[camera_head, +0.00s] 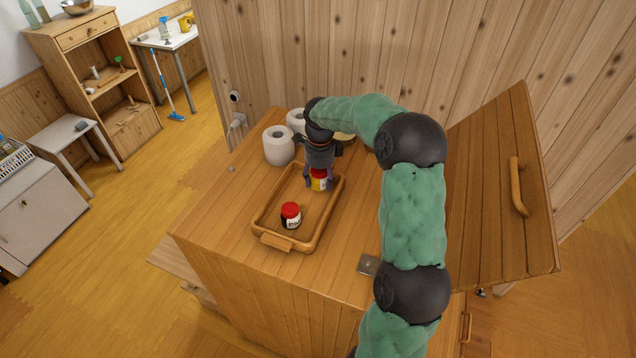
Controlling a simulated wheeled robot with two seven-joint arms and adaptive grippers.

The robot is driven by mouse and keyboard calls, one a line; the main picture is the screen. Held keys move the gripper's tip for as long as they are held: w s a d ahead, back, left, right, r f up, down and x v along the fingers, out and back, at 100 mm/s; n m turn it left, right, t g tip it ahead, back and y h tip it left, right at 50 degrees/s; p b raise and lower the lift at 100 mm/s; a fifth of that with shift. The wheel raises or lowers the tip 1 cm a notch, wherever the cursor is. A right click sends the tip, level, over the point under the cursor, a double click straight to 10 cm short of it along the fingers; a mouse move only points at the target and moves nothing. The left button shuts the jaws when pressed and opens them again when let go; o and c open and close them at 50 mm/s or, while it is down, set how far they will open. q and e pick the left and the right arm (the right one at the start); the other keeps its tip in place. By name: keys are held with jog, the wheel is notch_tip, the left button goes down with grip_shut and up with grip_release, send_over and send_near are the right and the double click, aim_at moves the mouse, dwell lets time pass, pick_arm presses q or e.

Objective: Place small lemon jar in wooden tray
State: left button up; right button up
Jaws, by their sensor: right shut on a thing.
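The wooden tray (262,222) lies on top of a wooden cabinet. My right gripper (319,182) points down over the far part of the tray, shut on a small jar (319,184) with a red lid and a yellow label. I cannot tell whether this jar touches the tray floor. Another red-lidded jar (290,216) with a pale label stands upright in the near part of the tray. The gripper hides the upper part of the held jar. My left gripper is not in view.
White paper rolls (278,146) stand behind the tray, with a yellowish thing partly hidden behind my arm. A raised wooden lid with a handle (518,187) is to the right. The cabinet top (215,215) left of the tray is mostly clear.

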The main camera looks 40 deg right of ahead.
jog(key=w+f, duration=0.1)
jog(key=d+f, duration=0.1)
jog(key=w+d+f+p, duration=0.1)
jog(key=shift+w+f, duration=0.25)
jog(key=shift+w, duration=0.1)
jog(key=shift+f, duration=0.3)
notch_tip(320, 180, down, 3)
jog(key=shift+w+r+p, duration=0.1)
jog(key=shift+w+p, duration=0.05)
jog(key=shift+p, duration=0.7)
jog(key=shift+d+f, duration=0.1)
jog(key=shift+f, duration=0.1)
jog(key=shift+f+b, duration=0.2)
jog(key=shift+b, duration=0.1)
jog(key=o, duration=1.4)
